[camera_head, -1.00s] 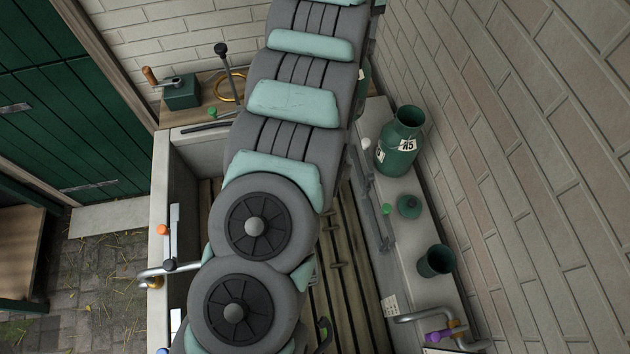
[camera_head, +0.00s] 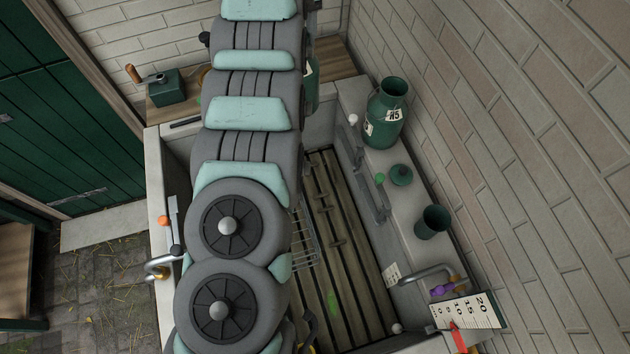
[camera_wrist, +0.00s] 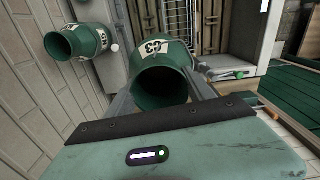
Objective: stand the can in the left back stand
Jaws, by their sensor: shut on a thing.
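A dark green can with a white label (camera_wrist: 178,54) is held between the fingers of my gripper (camera_wrist: 160,78) in the wrist view. Its open mouth faces the wrist camera. A green, white-labelled piece of a can (camera_head: 312,88) shows beside my arm in the head view, probably the same can. My gripper is hidden behind my arm there. A wire rack (camera_head: 304,240) stands in the trough, partly hidden by my arm. I cannot clearly make out the left back stand.
A green box with a crank (camera_head: 167,88) sits at the back left. The slatted trough floor (camera_head: 345,270) is open on the right.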

